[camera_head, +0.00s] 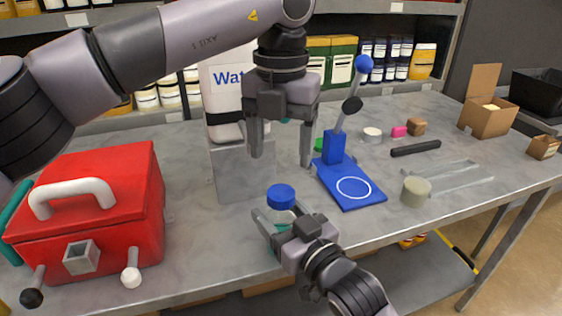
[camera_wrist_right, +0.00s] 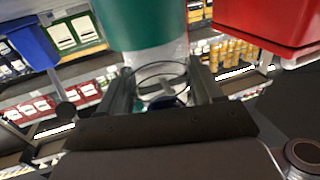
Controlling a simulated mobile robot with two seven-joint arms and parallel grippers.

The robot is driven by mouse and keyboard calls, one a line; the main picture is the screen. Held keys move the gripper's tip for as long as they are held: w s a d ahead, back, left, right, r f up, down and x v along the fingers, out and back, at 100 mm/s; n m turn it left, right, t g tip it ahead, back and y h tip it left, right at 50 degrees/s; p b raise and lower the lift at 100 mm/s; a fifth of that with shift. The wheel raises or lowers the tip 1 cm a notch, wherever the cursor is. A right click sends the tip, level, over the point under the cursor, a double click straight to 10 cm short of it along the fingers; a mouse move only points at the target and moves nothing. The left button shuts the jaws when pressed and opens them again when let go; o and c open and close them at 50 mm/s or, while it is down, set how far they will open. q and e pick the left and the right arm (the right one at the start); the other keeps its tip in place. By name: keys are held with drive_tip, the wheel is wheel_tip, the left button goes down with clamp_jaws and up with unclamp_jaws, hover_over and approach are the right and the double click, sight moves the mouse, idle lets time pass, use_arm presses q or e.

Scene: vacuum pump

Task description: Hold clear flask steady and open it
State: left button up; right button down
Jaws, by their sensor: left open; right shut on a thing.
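The clear flask (camera_head: 281,218) has a blue cap (camera_head: 281,196) on top and teal contents. It stands upright near the table's front edge. My right gripper (camera_head: 277,222) is shut on the flask from the front, below the cap. In the right wrist view the flask's teal part (camera_wrist_right: 140,22) is at the top, with the clear part between the fingers (camera_wrist_right: 164,85). My left gripper (camera_head: 281,150) points down above the cap. It is open and empty, with its two fingers apart and the cap below them.
A red toolbox (camera_head: 95,200) with a light handle stands at the left. A grey block with a white container (camera_head: 222,95) stands behind the flask. A blue stand (camera_head: 350,188) with a lever is to the right. A beige cylinder (camera_head: 415,191) and small items lie farther right.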

sight(281, 192)
use_arm(q)
drive_tip(key=m, duration=0.9)
drive_tip(key=shift+m, duration=0.3)
drive_tip(key=m, duration=0.4)
drive_tip(key=shift+m, duration=0.3)
drive_tip(key=m, duration=0.4)
drive_tip(key=shift+m, duration=0.3)
drive_tip(key=m, duration=0.4)
drive_tip(key=shift+m, duration=0.3)
drive_tip(key=m, duration=0.4)
drive_tip(key=shift+m, duration=0.3)
drive_tip(key=m, duration=0.4)
drive_tip(key=shift+m, duration=0.3)
drive_tip(key=m, duration=0.4)
drive_tip(key=shift+m, duration=0.3)
drive_tip(key=shift+f, duration=0.5)
wheel_tip(281, 192, down, 7)
